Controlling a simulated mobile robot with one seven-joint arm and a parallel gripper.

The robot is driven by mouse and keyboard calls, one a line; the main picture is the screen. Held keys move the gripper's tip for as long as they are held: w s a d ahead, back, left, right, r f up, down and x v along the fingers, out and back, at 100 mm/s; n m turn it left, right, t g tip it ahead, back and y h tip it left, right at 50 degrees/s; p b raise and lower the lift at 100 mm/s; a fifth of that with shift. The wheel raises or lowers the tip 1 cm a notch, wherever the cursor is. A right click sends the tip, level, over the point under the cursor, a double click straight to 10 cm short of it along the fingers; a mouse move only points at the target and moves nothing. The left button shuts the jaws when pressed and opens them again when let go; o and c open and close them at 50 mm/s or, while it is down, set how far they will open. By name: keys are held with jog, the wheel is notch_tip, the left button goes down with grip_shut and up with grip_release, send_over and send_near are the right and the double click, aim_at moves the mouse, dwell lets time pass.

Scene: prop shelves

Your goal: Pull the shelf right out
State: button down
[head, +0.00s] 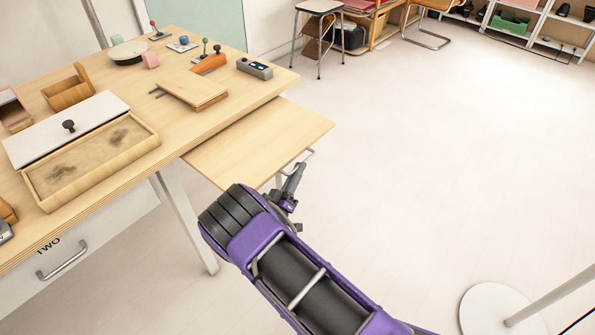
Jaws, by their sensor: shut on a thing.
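The pull-out shelf (268,139) is a flat, light wooden board. It sticks out from under the right end of the wooden table's top, and its left part is hidden beneath that top. A metal handle (306,158) is on its right front edge. My gripper (298,170) is at this handle, shut on it, with my purple and black arm reaching up from the bottom. The fingertips are small in view and partly hidden by my wrist.
The wooden table (225,108) carries a sand tray (92,155), a wooden block, a small box and other props. A drawer (75,250) marked TWO is below. A round white stand base (500,308) is at lower right. The floor right of the shelf is clear.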

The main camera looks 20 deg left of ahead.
jog(key=c, duration=1.2)
grip_release()
jog(key=shift+s+f, duration=0.1)
jog(key=shift+s, duration=0.05)
jog(key=v, duration=1.7)
